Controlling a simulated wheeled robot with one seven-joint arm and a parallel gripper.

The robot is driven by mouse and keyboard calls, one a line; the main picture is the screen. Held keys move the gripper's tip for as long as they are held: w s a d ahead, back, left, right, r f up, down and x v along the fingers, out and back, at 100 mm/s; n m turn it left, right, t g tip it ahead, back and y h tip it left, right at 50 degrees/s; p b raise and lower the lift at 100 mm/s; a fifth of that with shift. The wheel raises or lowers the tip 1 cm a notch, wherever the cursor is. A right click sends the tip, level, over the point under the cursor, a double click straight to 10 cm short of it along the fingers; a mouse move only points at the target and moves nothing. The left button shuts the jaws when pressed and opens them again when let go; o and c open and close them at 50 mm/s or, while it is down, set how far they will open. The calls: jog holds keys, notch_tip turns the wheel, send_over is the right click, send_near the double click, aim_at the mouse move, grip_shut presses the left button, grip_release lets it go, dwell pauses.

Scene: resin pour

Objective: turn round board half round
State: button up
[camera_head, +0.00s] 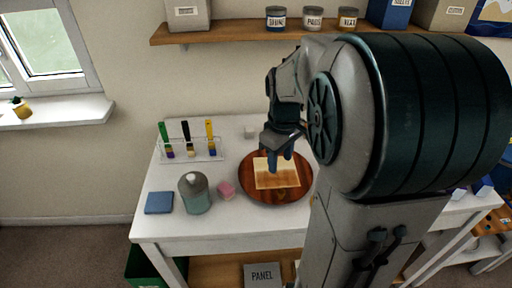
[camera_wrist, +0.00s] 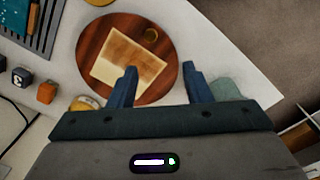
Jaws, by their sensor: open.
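My gripper (camera_head: 281,168) is over the board in the head view. In the wrist view my gripper (camera_wrist: 160,72) is open, its two blue fingers apart with nothing between them. I cannot tell whether a fingertip touches the board.
Left of the board stand a grey-green jar (camera_head: 195,196), a pink block (camera_head: 226,190) and a blue pad (camera_head: 160,203). A clear rack (camera_head: 203,150) with several brushes stands behind. A small white block (camera_head: 250,132) is behind the board. A wall shelf (camera_head: 230,36) holds tins.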

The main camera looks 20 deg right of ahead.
aim_at(281, 191)
jog(key=shift+n, duration=0.4)
jog(key=f, duration=0.5)
jog(key=d+f, duration=0.1)
jog(key=f, duration=0.3)
jog(key=w+d+f+p, duration=0.1)
jog(key=f, duration=0.4)
jog(key=shift+w+f, duration=0.1)
jog(key=shift+f, duration=0.2)
grip_shut()
